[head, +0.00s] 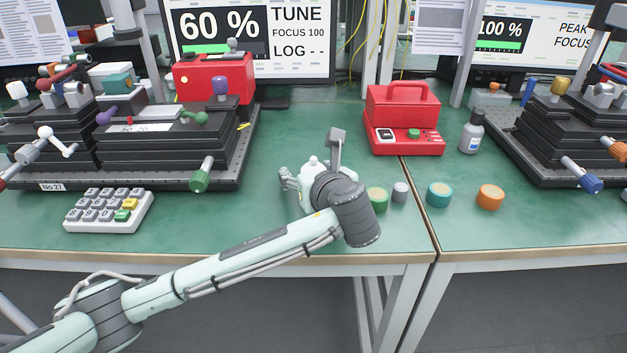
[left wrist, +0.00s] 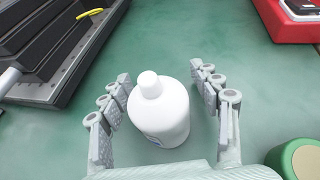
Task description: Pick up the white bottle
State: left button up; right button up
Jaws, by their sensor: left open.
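The white bottle (left wrist: 165,116) stands upright on the green table, with its white cap toward the camera in the left wrist view. In the head view the bottle (head: 313,172) is partly hidden by my left wrist. My left gripper (left wrist: 160,74) is open, with one set of fingers on each side of the bottle. It also shows in the head view (head: 311,158). The fingers flank the bottle; a small gap shows on the right, while on the left they look very close. My right gripper is not in view.
Green-topped (head: 377,199), grey (head: 400,192), teal (head: 439,194) and orange (head: 490,197) round pieces lie to the right. A red box (head: 405,110) and a grey bottle (head: 472,133) stand behind. A black stage (head: 180,140) and keypad (head: 108,211) are left.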

pick_arm(q)
grip_shut()
dwell(0.4)
